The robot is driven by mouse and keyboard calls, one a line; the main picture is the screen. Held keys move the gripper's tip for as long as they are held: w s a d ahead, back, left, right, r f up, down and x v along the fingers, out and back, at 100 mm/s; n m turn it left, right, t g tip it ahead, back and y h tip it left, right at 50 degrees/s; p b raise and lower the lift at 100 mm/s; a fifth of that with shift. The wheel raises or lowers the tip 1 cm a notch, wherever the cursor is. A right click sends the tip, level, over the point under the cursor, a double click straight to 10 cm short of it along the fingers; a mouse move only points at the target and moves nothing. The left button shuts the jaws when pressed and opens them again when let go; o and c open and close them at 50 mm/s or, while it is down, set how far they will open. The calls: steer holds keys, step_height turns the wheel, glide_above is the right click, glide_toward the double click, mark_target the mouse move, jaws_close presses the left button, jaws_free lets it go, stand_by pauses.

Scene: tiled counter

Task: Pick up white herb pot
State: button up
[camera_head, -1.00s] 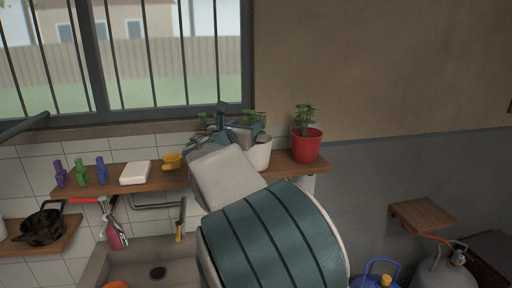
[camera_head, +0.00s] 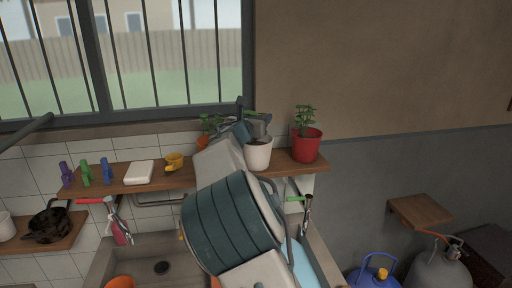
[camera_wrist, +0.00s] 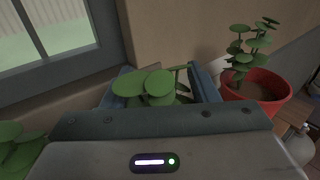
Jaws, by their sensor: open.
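The white herb pot (camera_head: 258,155) stands on the wooden shelf, left of the red pot. My gripper (camera_head: 255,119) is just above its rim, at the plant. In the wrist view the green leaves (camera_wrist: 146,88) of a plant show between the two blue fingers of my gripper (camera_wrist: 158,80), which are apart. The white pot itself is hidden below my gripper there. I cannot tell whether the fingers touch the plant or the pot.
A red pot (camera_head: 306,146) with a plant stands close on the right; it also shows in the wrist view (camera_wrist: 262,92). Another plant (camera_head: 209,124) is on the left, partly behind my arm. The barred window is behind.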

steer(key=shift+c, duration=0.3)
jaws_close()
steer(key=shift+r, duration=0.15)
